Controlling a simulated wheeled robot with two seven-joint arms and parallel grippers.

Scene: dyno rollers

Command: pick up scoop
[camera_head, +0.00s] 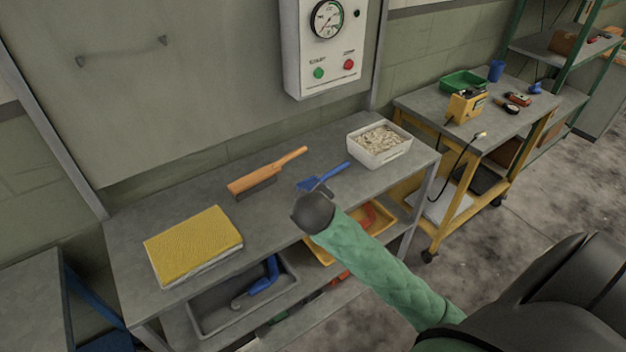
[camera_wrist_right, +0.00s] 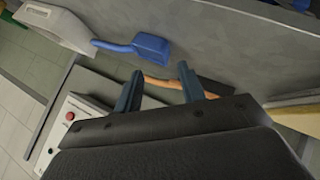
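The blue scoop (camera_head: 310,184) lies on the grey bench top, its handle pointing back and right toward a white tub. It also shows in the right wrist view (camera_wrist_right: 151,47), beyond my fingertips. My right gripper (camera_head: 325,191) is just in front of the scoop in the head view, mostly hidden behind my dark round wrist. In the right wrist view its two fingers (camera_wrist_right: 160,70) are spread apart with nothing gripped between them. The scoop appears apart from the fingers. My left gripper is in neither view.
The white tub (camera_head: 378,154) of pale bits stands right of the scoop. A wooden-handled brush (camera_head: 262,176) lies to its left, and a yellow pad (camera_head: 193,243) further left. A lower shelf holds a grey tray (camera_head: 203,322) and an orange tray (camera_head: 384,216).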

